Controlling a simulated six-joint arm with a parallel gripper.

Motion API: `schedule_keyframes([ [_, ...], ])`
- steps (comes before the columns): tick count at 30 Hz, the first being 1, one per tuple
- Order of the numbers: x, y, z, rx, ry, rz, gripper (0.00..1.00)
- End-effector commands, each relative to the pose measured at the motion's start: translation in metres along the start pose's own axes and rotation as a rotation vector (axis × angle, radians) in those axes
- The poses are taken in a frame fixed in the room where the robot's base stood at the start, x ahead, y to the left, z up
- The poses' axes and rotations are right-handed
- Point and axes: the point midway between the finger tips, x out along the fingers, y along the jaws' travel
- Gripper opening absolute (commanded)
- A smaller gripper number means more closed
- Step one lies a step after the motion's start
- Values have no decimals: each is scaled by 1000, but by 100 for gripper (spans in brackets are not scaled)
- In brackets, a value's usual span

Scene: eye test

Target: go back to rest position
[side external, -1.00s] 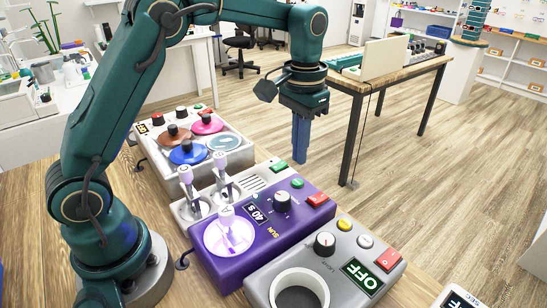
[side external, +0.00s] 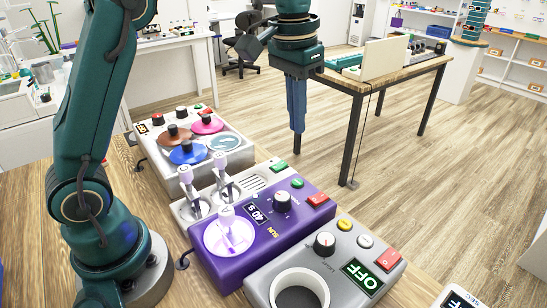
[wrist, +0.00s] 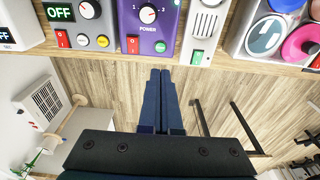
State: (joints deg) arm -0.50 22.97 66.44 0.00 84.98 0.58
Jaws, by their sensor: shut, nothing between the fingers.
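My gripper (side external: 297,105) is shut and empty, pointing down in the air beyond the far edge of the row of devices. Its two blue fingers lie side by side in the wrist view (wrist: 161,75). It is apart from every device.
A grey device (side external: 366,246) reading OFF stands at the front. A device with several coloured discs (side external: 232,163) stands behind. All sit on a wooden table (side external: 40,205). A separate table (side external: 400,76) stands beyond the gripper. Open floor (side external: 440,180) lies to the right.

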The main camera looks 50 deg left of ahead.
Motion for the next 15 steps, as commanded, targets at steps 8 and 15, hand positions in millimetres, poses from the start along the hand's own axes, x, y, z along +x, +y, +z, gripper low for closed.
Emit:
schedule_keyframes([
  [8,-47,2,56,2,156,-1,0],
  [15,-48,2,110,3,279,-1,0],
])
